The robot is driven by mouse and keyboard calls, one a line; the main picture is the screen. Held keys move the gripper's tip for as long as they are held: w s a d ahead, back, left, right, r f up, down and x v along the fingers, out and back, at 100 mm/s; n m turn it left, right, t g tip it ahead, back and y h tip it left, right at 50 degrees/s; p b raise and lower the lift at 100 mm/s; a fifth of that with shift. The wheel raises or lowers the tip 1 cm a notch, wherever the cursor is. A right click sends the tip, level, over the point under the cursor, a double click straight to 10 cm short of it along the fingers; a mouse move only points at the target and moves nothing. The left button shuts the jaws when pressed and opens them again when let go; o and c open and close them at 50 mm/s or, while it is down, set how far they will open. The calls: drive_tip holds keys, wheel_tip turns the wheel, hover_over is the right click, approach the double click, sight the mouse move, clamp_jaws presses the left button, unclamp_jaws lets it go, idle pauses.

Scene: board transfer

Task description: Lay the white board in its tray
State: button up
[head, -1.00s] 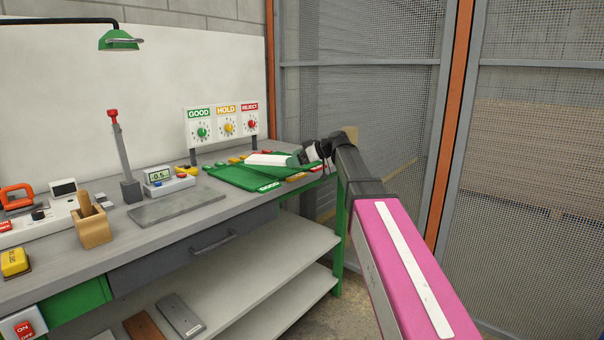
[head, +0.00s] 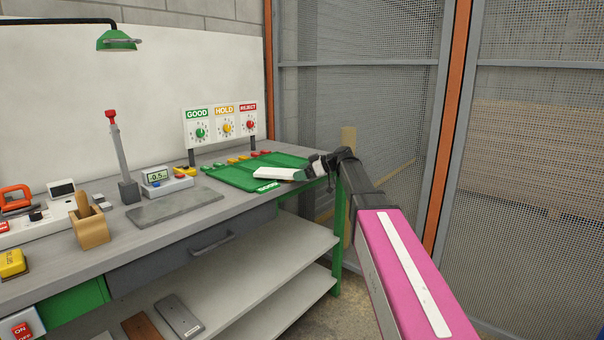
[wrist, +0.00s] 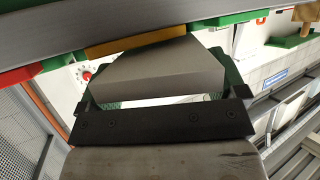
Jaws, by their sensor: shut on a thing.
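The white board (head: 274,174) is in my gripper (head: 299,174), over the front right part of the green tray (head: 228,177) marked GOOD. The board looks roughly level; I cannot tell whether it touches the tray. My gripper is shut on the board's right end. In the wrist view the board (wrist: 160,72) looks grey in shade, between the fingers of my gripper (wrist: 165,90). The board hides part of the tray.
Behind the tray lie several yellow and red pieces (head: 240,160). A sign panel (head: 224,125) reading GOOD, HOLD and REJECT stands at the back. Left of the tray are a grey plate (head: 175,206) and a small meter (head: 158,178). Mesh fencing (head: 365,80) is on the right.

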drive_tip(key=o, duration=0.8)
drive_tip(key=shift+f, duration=0.15)
drive_tip(key=v, duration=1.1)
drive_tip(key=s+d+f+m+g+h, duration=0.1)
drive_tip(key=s+f+m+h, duration=0.3)
drive_tip(key=f, duration=0.7)
drive_tip(key=s+f+m+h, duration=0.2)
drive_tip(key=s+f+m, duration=0.3)
drive_tip(key=f, duration=0.7)
drive_tip(key=s+d+f+m+g+h, duration=0.1)
drive_tip(key=s+d+f+m+h, duration=0.2)
drive_tip(key=s+f, duration=0.5)
drive_tip(key=s+d+f+m+g+h, duration=0.1)
drive_tip(key=s+d+f+m+h, duration=0.2)
drive_tip(key=s+f, duration=0.6)
drive_tip(key=shift+s+d+f+h, duration=0.25)
drive_tip(key=shift+s+d+h, duration=0.35)
drive_tip(key=shift+s+d, duration=0.2)
